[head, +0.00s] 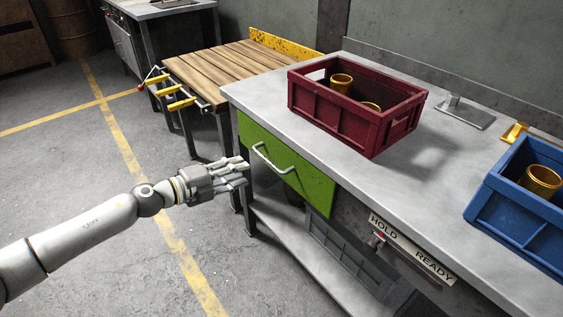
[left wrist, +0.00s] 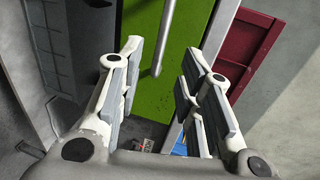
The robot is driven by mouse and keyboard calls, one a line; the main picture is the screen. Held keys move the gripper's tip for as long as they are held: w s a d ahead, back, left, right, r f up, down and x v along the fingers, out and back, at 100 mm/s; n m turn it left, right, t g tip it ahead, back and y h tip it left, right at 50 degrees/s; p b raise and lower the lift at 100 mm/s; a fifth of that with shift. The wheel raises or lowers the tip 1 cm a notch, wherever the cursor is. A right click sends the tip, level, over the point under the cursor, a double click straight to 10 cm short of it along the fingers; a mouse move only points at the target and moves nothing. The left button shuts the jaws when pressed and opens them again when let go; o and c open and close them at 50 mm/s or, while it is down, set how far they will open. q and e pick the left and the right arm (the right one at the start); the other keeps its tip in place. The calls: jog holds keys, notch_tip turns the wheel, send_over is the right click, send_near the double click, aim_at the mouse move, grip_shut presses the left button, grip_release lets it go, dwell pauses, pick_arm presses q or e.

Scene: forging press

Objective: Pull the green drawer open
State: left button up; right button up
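The green drawer (head: 290,168) sits under the grey worktop, and its front looks flush with the bench. A silver bar handle (head: 272,162) is fixed across its front. My left gripper (head: 244,173) is just left of the drawer in the head view, fingers pointing toward it, apart from the handle. In the left wrist view the fingers (left wrist: 164,92) are spread and empty, with the green front (left wrist: 139,92) and the end of the handle (left wrist: 166,35) showing between and beyond them. My right gripper is in neither view.
A red crate (head: 330,118) with brass cups and a blue crate (head: 510,215) stand on the worktop (head: 400,190). A HOLD/READY panel (head: 410,250) is right of the drawer. A slatted wooden table (head: 215,72) stands behind. The floor left of the bench is clear.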

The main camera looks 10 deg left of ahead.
aim_at(269, 160)
pick_arm(q)
jog(key=x, duration=1)
jog(key=shift+w+d, duration=0.25)
jog(key=shift+r, duration=0.1)
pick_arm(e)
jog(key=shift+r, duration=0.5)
pick_arm(q)
grip_shut()
